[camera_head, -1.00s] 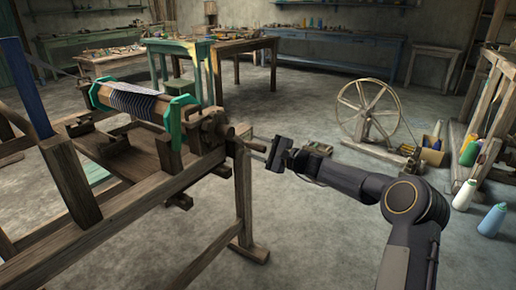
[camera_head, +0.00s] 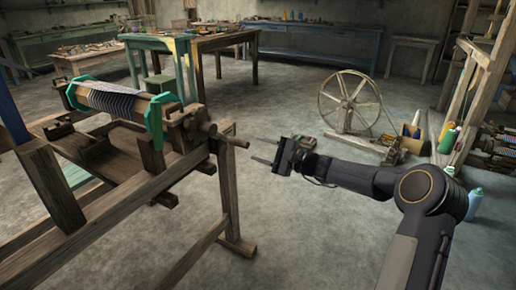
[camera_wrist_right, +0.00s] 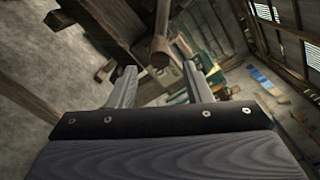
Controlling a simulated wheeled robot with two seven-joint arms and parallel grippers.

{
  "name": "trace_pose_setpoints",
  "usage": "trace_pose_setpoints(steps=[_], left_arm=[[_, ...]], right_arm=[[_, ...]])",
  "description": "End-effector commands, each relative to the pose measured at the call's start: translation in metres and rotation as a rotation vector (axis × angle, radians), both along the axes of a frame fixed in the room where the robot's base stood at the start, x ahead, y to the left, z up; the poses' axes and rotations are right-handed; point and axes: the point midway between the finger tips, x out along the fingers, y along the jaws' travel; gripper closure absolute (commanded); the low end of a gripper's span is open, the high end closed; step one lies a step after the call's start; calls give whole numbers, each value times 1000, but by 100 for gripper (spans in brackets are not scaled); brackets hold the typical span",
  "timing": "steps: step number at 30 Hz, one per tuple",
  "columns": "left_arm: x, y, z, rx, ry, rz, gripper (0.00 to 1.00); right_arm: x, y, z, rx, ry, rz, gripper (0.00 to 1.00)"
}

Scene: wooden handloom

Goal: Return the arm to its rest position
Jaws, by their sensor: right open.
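My right gripper (camera_head: 266,152) is in the middle of the head view, at the end of my dark right arm (camera_head: 350,176). Its two fingers are apart with nothing between them. The wooden loom (camera_head: 130,215) stands on the left, and a peg (camera_head: 232,141) on its side points toward the gripper with a gap between. In the right wrist view, the open fingers (camera_wrist_right: 160,88) show with a round wooden peg end (camera_wrist_right: 160,46) beyond them. My left gripper is not in view.
The loom's roller (camera_head: 118,102) has green end pieces and striped threads. A spinning wheel (camera_head: 350,102) stands behind the arm. Bottles (camera_head: 447,138) and a wooden rack (camera_head: 478,85) are on the right. Open floor (camera_head: 290,235) lies between loom and arm.

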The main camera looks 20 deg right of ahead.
Motion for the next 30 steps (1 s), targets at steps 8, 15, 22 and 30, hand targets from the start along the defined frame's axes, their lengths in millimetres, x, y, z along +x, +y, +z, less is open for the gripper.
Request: trace_pose_setpoints(steps=[8, 15, 22, 30], left_arm=[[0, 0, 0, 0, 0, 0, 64], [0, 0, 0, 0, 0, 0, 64], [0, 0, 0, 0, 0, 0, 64], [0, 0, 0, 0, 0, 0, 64]], right_arm=[[-6, 9, 6, -36, -4, 23, 55], [-102, 89, 33, -445, -25, 256, 55], [-248, 121, 21, -938, -44, 462, 55], [-364, 109, -19, -1292, -69, 566, 55]])
